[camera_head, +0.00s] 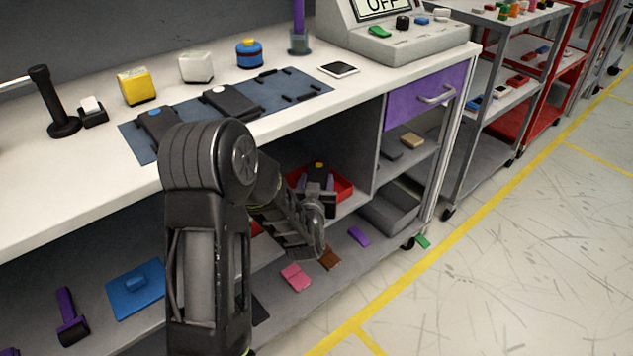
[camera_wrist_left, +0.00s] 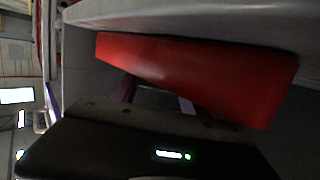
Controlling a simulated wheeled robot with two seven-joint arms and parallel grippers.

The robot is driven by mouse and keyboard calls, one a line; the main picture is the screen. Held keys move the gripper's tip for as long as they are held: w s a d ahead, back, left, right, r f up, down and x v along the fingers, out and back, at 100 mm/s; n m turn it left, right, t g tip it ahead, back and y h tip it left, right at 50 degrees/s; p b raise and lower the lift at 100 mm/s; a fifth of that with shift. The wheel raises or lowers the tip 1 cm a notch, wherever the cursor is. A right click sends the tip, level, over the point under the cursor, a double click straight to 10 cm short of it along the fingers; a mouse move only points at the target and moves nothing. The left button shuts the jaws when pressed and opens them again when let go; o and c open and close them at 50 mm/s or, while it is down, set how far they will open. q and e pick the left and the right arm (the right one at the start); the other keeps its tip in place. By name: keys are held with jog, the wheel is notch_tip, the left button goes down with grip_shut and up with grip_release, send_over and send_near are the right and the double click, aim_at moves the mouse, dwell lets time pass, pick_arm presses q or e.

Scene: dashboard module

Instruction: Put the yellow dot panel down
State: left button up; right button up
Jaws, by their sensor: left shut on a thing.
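The yellow dot panel (camera_head: 319,166) is a small dark panel with a yellow dot on top. In the head view it is at the red tray (camera_head: 340,186) on the shelf under the worktop. My left gripper (camera_head: 317,184) reaches in under the worktop edge and is shut on the panel's near side. I cannot tell whether the panel touches the tray floor. In the left wrist view the red tray's wall (camera_wrist_left: 200,75) fills the upper middle, close to the fingers. The panel is not clearly visible there. My right gripper is not in view.
A blue mat (camera_head: 285,85) holds a blue dot panel (camera_head: 158,125) and another dark panel (camera_head: 230,102). A purple drawer (camera_head: 425,95) and a grey bin (camera_head: 388,215) are to the right. Loose coloured pieces lie on the lower shelf.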

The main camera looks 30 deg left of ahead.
pick_arm(q)
jog(key=o, duration=1.6)
jog(key=shift+c, duration=0.2)
jog(key=shift+r, duration=0.1)
jog(key=shift+r+p, duration=0.15)
jog(key=shift+p, duration=0.25)
jog(key=shift+s+d+r, duration=0.1)
jog(key=shift+s, duration=0.1)
jog(key=p+v, duration=0.1)
jog(key=v, duration=0.8)
jog(key=shift+p, duration=0.3)
jog(key=p, duration=0.2)
jog(key=s+d+p, duration=0.1)
jog(key=shift+s+d+f+p, duration=0.15)
jog(key=shift+f+p, duration=0.2)
jog(key=shift+s+r+p, duration=0.15)
jog(key=shift+s+p, duration=0.05)
jog(key=shift+p, duration=0.2)
jog(key=shift+s+r+p, duration=0.25)
jog(key=shift+r+p, duration=0.15)
jog(key=shift+r, duration=0.05)
